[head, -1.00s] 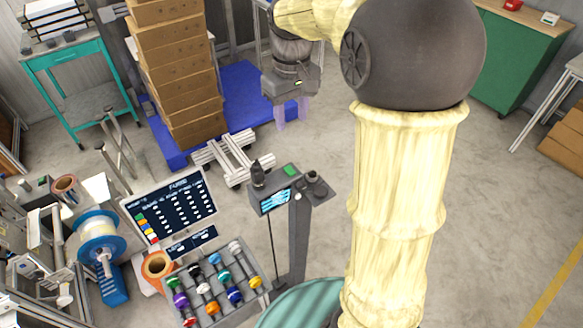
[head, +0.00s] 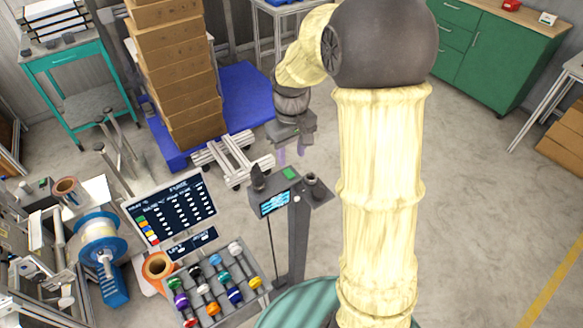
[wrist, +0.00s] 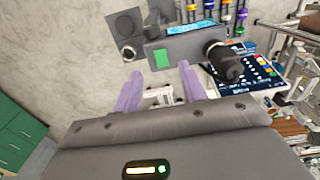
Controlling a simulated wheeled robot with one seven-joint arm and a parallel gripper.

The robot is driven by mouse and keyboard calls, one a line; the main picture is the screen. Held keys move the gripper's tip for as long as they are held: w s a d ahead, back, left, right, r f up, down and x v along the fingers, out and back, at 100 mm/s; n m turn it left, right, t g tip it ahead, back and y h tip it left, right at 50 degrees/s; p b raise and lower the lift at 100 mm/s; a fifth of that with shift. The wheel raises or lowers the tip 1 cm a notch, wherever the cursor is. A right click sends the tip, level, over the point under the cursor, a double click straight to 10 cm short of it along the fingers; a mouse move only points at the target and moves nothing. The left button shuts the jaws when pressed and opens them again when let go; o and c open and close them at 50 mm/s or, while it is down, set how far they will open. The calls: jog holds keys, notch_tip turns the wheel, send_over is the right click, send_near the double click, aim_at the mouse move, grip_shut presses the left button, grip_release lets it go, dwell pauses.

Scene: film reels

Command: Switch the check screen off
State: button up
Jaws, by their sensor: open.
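A grey console (head: 297,215) stands on a post and carries a small lit screen (head: 275,203) with cyan graphics. The screen also shows at the top of the wrist view (wrist: 190,29). A green square (head: 290,173) sits on the console's far part, with a black upright handle (head: 257,180) and a round dark knob (head: 312,180) at its two ends. In the wrist view the green square (wrist: 162,57) lies just beyond my fingertips. My gripper (head: 291,153) is open and empty, with two pale purple fingers, and appears apart from the console.
A dark board with white writing (head: 172,208) and a rack of coloured spools (head: 215,285) stand left of the console. Stacked cartons (head: 175,75) and a metal frame (head: 232,158) lie behind. The floor to the right is clear.

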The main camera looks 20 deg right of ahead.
aim_at(292, 176)
notch_tip(292, 176, down, 7)
jog(key=shift+f+p, duration=0.1)
jog(key=shift+p, duration=0.4)
